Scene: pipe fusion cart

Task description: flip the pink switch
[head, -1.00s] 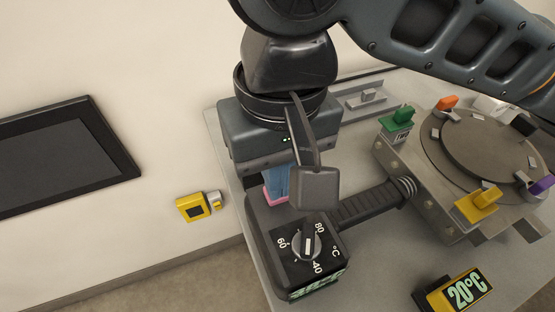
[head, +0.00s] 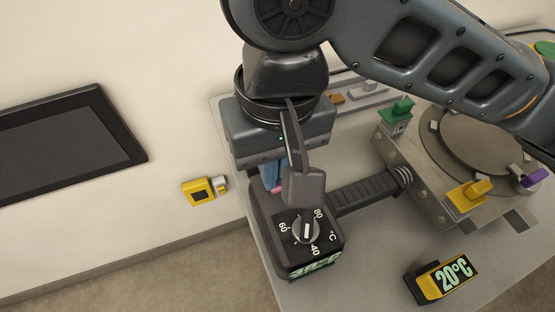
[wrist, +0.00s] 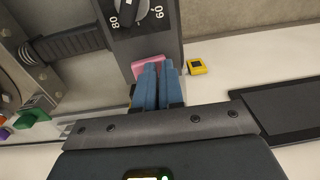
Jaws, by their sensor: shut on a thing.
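The pink switch (wrist: 150,62) is at the back end of the black heater box (wrist: 150,45), right at the tips of my blue fingers in the wrist view. My gripper (wrist: 158,70) points down at it, with the fingers close together and shut on it. In the head view only a small bit of the pink switch (head: 277,189) shows beside the blue fingers (head: 269,174); my wrist and the grey flap in front hide the rest. Which way the switch is tipped cannot be told.
The box's dial (head: 306,230) is close in front of my gripper. A black ribbed handle (head: 370,190) runs right to a round plate with green (head: 396,112), yellow (head: 467,195) and purple (head: 535,178) levers. A 20°C display (head: 446,278) stands at front right. A yellow wall box (head: 198,191) is left.

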